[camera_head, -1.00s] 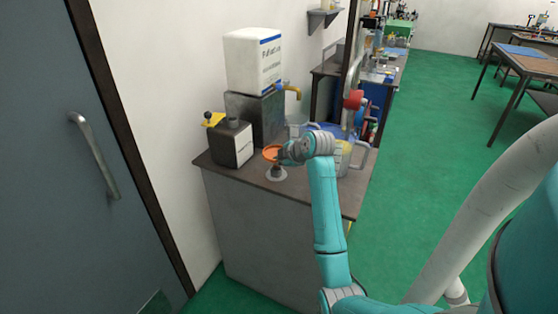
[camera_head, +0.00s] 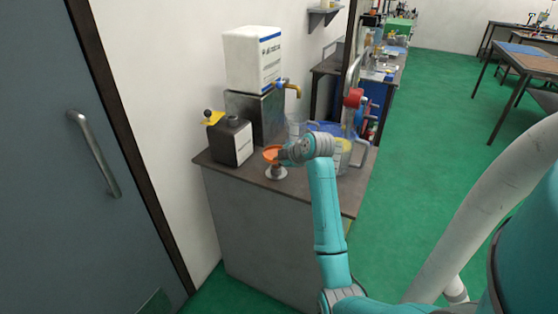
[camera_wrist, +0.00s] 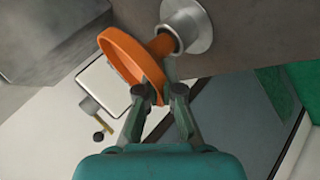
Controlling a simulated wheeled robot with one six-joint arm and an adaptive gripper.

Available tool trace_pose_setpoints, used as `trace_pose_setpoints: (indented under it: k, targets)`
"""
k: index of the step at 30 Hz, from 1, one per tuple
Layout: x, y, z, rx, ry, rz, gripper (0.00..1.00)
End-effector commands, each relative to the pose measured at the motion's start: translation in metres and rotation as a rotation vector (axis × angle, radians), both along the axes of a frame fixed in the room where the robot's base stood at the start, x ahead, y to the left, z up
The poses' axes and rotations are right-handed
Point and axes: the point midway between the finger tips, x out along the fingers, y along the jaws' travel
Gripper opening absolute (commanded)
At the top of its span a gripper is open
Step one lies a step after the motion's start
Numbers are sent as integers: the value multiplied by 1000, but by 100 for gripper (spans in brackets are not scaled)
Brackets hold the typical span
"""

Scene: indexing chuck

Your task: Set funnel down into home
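The orange funnel (camera_head: 271,153) is right above a small grey round stand (camera_head: 276,174), the likely home, near the bench's front edge. In the wrist view, the wide orange bowl (camera_wrist: 121,55) faces left, and its narrow stem meets the opening of the grey holder (camera_wrist: 193,25). How deep the stem sits cannot be told.
A white container (camera_head: 252,60) on a metal block (camera_head: 256,117) with a brass tap stands behind. Clear jugs (camera_head: 343,156) stand close to my wrist at right. The bench's front (camera_head: 265,235) is clear.

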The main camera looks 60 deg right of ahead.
Motion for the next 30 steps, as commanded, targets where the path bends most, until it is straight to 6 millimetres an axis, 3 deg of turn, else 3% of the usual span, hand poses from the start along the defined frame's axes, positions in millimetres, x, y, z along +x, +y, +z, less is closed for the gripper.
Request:
trace_pose_setpoints:
  k: [30]
  targets:
    - [0, 0, -17, 0, 0, 0, 0]
